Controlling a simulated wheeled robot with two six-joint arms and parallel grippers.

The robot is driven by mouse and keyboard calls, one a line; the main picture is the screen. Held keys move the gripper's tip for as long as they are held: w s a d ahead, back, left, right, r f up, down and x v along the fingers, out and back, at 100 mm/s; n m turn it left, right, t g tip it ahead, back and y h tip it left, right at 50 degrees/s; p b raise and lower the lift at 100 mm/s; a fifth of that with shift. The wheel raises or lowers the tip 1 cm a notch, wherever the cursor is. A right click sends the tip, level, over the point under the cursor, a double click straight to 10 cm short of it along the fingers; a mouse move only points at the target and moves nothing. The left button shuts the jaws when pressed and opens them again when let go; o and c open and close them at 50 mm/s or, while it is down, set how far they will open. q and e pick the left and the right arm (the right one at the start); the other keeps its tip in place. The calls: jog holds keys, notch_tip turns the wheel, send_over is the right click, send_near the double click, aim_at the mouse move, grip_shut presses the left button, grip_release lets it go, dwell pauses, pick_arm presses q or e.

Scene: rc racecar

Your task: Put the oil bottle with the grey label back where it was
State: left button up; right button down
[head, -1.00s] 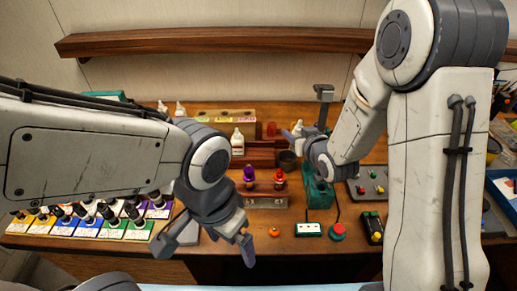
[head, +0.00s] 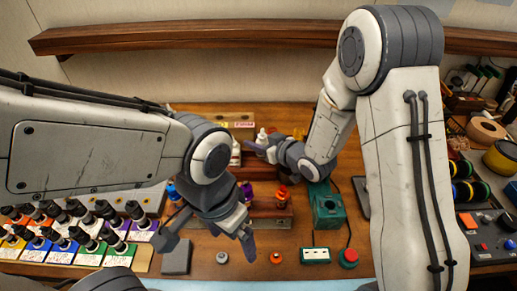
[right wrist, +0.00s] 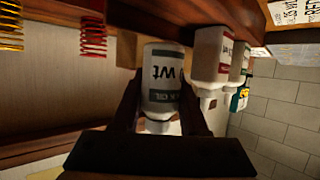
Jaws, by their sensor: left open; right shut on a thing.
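The oil bottle with the grey label (right wrist: 162,90) is a white bottle held between the dark fingers of my right gripper (right wrist: 165,118); its text looks upside down in the right wrist view. In the head view my right gripper (head: 258,148) is over the back of the bench, with the white bottle (head: 262,135) at its tip. A white bottle with a red label (right wrist: 212,58) and one with a green label (right wrist: 240,62) are right beside it in the right wrist view. My left gripper (head: 207,246) is open and empty above the bench's front.
A wooden rack edge (right wrist: 285,12) shows by the bottles. Red springs (right wrist: 93,32) hang at upper left.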

notch_tip(320, 180, down, 3)
jog(key=shift+f, duration=0.1)
jog(key=shift+d, duration=0.1)
jog(key=shift+f, duration=0.15)
jog(key=c, duration=0.7)
grip_release()
